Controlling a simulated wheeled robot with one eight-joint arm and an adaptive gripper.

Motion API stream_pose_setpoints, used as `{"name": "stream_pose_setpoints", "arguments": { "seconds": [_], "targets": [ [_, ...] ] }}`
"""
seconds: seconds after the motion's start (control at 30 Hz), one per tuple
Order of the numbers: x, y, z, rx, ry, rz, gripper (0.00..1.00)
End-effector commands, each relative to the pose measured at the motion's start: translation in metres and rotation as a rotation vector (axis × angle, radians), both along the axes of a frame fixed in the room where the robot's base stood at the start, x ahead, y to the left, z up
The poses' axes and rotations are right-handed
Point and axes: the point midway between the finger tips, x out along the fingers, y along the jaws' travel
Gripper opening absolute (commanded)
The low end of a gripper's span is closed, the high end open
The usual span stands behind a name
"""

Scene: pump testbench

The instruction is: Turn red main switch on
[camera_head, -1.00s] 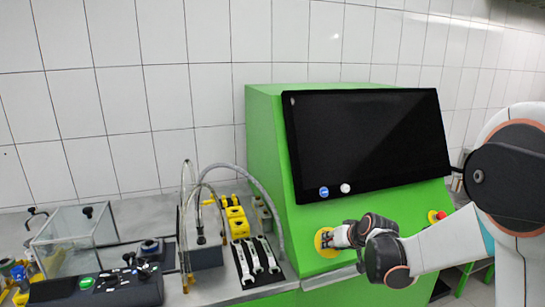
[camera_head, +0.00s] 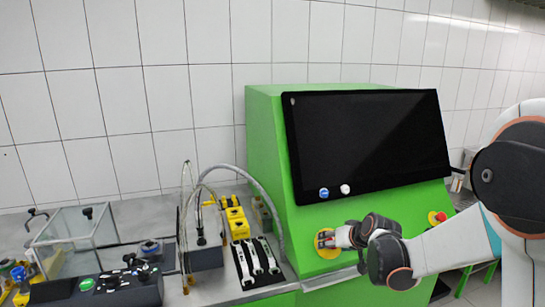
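The red main switch (camera_head: 325,235) sits on a round yellow plate (camera_head: 318,251) on the green panel, below the left part of the black screen. My gripper (camera_head: 326,239) is at the switch, coming from the right, and its fingers cover part of the switch and plate. A little red shows at the fingertips. The fingers are too small and overlapped to tell whether they are shut on the switch or only around it.
The black screen (camera_head: 368,145) is just above my gripper. A red button on yellow (camera_head: 437,217) is on the panel to the right. White tools on a black mat (camera_head: 257,258), hoses and a clear box (camera_head: 76,238) stand on the bench at left.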

Motion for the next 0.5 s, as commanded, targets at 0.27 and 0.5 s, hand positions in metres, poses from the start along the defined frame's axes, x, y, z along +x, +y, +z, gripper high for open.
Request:
{"name": "stream_pose_setpoints", "arguments": {
  "seconds": [0.27, 0.5],
  "targets": [
    [-0.015, -0.005, 0.016, 0.000, 0.000, -0.001, 0.60],
    [-0.027, -0.008, 0.028, 0.000, 0.000, 0.000, 0.60]
  ]
}}
